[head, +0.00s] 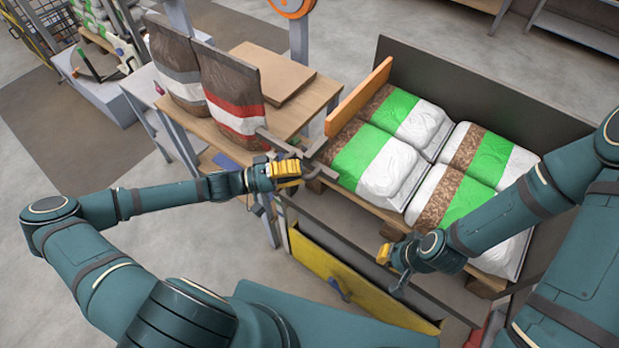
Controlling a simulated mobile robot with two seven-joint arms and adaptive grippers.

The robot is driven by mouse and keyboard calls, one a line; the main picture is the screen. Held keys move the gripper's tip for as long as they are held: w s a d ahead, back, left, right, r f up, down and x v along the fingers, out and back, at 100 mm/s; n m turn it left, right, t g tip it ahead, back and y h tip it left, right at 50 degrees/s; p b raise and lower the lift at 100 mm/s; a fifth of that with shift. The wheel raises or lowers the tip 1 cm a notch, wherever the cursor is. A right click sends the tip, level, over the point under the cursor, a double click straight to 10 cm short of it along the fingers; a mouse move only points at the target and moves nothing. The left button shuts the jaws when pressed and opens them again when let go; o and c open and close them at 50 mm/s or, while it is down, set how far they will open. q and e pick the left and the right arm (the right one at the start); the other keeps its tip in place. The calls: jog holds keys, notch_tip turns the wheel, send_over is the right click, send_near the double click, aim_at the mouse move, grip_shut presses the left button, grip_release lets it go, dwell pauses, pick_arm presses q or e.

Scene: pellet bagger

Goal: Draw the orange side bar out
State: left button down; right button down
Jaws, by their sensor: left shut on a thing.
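The orange side bar (357,97) is a long upright board along the left edge of the bag pallet, running from the back corner towards me. The exact contact is hidden behind the fingers. My right gripper (391,268) hangs over the front side of the pallet bay, away from the bar. Its fingers are small and seen from above, so its opening is unclear.
Several green, white and brown bags (412,120) lie on the pallet beside the bar. A dark wall (480,85) closes the back. A wooden table (290,115) with two standing bags (231,95) is at the left. A yellow panel (350,285) lies in front.

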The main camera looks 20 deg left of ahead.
pick_arm(q)
jog(key=w+a+b, duration=0.1)
jog(key=w+a, duration=0.4)
jog(key=a, duration=0.8)
jog(key=shift+a+b, duration=0.25)
jog(key=shift+b, duration=0.05)
jog(key=shift+r, duration=0.1)
jog(key=c, duration=0.9)
grip_release()
jog(key=shift+w+d, duration=0.1)
jog(key=shift+c, duration=0.2)
jog(key=v, duration=1.2)
